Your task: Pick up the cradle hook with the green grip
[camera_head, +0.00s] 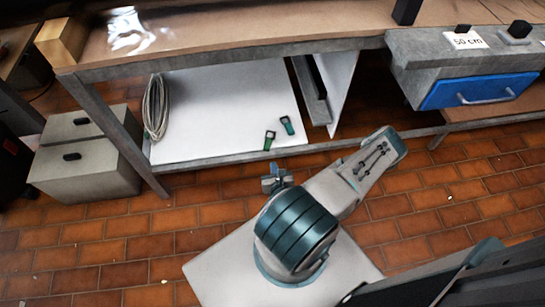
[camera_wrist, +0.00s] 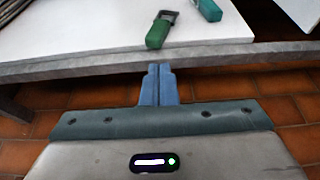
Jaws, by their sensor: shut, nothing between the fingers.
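The hook with the green grip (camera_head: 269,142) lies on the white lower shelf (camera_head: 220,105), close to its front edge. My gripper (camera_head: 275,180) is in front of the shelf edge, apart from both pieces. Its blue fingers (camera_wrist: 158,68) are together and empty, pointing toward the shelf.
A coiled cable (camera_head: 156,106) lies at the shelf's left end. Grey boards (camera_head: 312,90) lean right of the shelf. The bench top (camera_head: 240,30) overhangs it, and a metal rail (camera_head: 240,154) runs along its front. Grey boxes (camera_head: 85,160) stand at left. Tiled floor is open in front.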

